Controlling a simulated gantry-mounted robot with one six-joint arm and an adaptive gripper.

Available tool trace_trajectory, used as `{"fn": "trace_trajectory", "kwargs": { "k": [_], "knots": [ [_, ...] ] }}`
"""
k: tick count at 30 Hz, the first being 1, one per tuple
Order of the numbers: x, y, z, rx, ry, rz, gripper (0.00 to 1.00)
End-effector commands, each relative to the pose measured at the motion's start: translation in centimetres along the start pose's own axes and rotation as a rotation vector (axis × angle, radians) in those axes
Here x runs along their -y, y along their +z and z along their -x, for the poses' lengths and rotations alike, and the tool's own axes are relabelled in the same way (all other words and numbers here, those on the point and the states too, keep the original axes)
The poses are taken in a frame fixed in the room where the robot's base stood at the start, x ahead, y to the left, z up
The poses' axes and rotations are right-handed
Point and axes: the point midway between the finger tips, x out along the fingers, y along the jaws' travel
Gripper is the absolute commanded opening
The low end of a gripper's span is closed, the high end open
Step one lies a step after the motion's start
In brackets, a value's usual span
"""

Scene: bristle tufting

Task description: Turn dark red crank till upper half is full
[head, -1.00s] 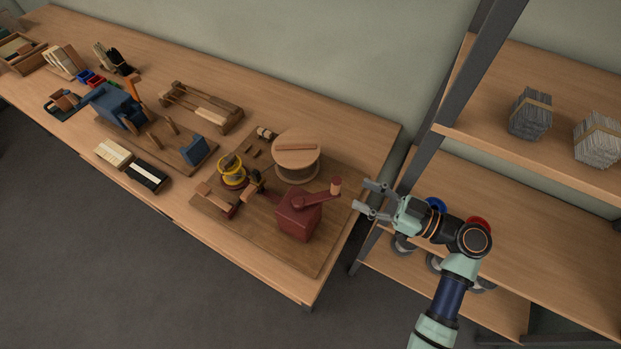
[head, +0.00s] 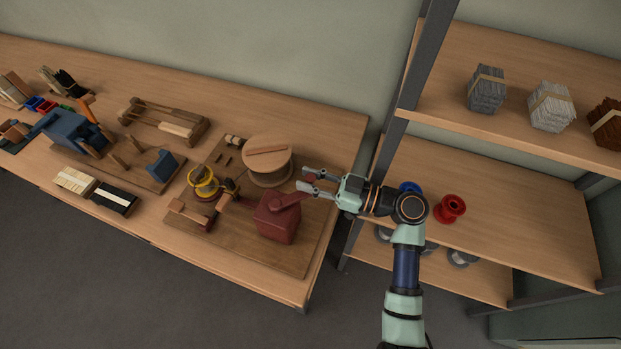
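The dark red crank (head: 277,220) is a box with a dark red arm on its top, on a wooden board near the bench's right end. The arm points up and right toward my gripper (head: 303,179). My gripper's two grey fingers are apart, at the arm's outer end, where the wooden knob is mostly hidden. I cannot tell whether they touch it. A round wooden drum (head: 268,153) with a flat bar on top stands behind the crank. A yellow-ringed piece (head: 203,184) stands left of the crank. How full any half is cannot be made out.
A blue device (head: 72,131) and a wooden rack (head: 163,122) stand further left on the bench. Bristle blocks (head: 112,198) lie near its front edge. A shelf rack at right holds bristle bundles (head: 487,90) and a red spool (head: 450,208). Its post (head: 398,130) stands close behind my arm.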

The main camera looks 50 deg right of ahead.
Motion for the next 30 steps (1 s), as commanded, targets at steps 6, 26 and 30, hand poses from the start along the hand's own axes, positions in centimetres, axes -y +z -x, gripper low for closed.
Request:
{"fn": "trace_trajectory", "kwargs": {
  "k": [6, 26, 30],
  "knots": [
    [0.01, 0.01, 0.02, 0.0, 0.0, 0.0, 0.0],
    [-0.4, 0.23, -0.4, 0.001, 0.001, -0.001, 0.0],
    [-0.71, 0.36, -0.74, 0.0, 0.002, 0.001, 0.0]
  ]
}}
